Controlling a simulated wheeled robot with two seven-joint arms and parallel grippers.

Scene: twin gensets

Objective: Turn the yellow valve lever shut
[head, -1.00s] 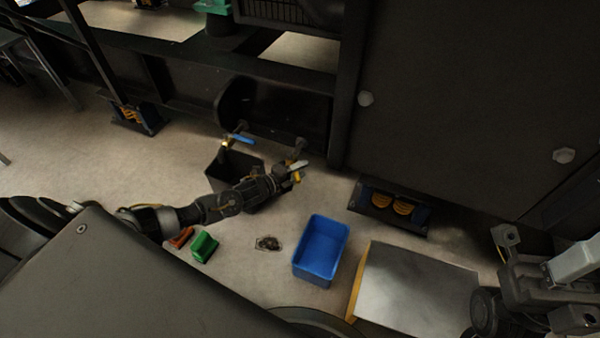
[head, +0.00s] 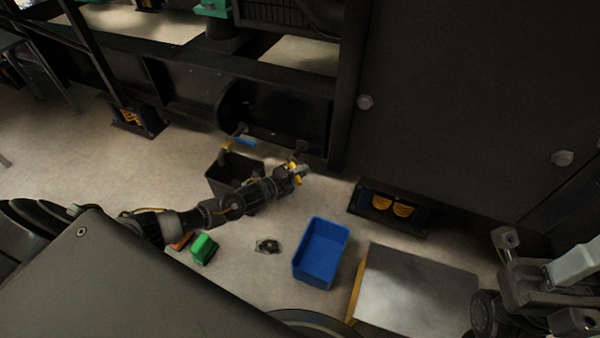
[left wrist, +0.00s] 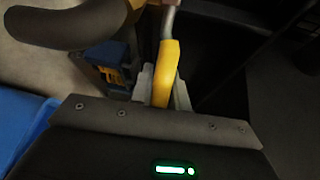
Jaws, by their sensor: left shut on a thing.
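The yellow valve lever (left wrist: 166,72) stands between the two fingers of my left gripper (left wrist: 162,90) in the left wrist view, and the fingers are shut on it. In the head view my left gripper (head: 297,171) is low beside the machine frame, with a bit of yellow showing at its fingers. A metal stem runs up from the lever in the left wrist view. A dark curved pipe with a yellow part (left wrist: 100,20) shows there at upper left. Of my right gripper, parts (head: 545,285) show at the right edge of the head view; its fingers are not clear.
A black open bin (head: 228,166) stands beside my left forearm, near a blue-handled valve (head: 243,140). A blue bin (head: 321,252), a green object (head: 204,248) and a small dark item (head: 268,246) lie on the floor. A metal-topped box (head: 415,290) stands at right.

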